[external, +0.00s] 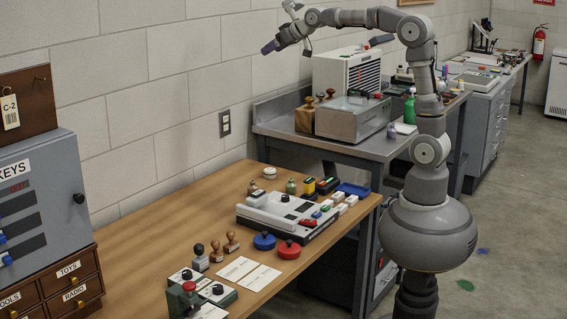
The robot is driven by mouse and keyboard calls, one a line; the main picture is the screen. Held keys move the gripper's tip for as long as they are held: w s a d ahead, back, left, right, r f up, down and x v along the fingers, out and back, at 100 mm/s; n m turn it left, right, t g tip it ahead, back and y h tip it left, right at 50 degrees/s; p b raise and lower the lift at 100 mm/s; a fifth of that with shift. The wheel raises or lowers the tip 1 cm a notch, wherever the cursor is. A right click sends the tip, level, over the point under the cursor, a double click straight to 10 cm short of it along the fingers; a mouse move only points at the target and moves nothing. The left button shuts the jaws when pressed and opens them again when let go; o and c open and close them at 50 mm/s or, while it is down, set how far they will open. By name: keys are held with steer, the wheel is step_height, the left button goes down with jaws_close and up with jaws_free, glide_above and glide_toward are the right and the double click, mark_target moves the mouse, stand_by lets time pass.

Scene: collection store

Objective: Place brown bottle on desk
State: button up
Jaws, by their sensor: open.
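The wooden desk (165,215) fills the lower left and middle. I cannot pick out a brown bottle with certainty. A small brownish item (252,187) stands near the desk's back edge, too small to tell if it is a bottle. A small grey-green bottle (291,186) stands to its right. My gripper (287,41) is open, raised high in front of the wall, well above the desk and the metal counter. A dark piece shows at its left tip; I see nothing clearly held.
A white and grey machine (285,213), stamps (231,243), and red (289,249) and blue round pads crowd the desk's right part. A grey key cabinet (40,200) stands left. A metal counter (275,125) with boxy equipment is behind. The desk's left-middle is clear.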

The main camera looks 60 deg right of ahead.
steer(key=s+d+r+t, duration=0.1)
steer(key=s+r+t, duration=0.3)
steer(key=s+r, duration=1.3)
step_height(320, 180, up, 4)
steer(key=shift+s+d+r, duration=0.1)
steer(key=shift+s+d, duration=0.05)
steer(key=shift+o, duration=0.2)
steer(key=o, duration=0.4)
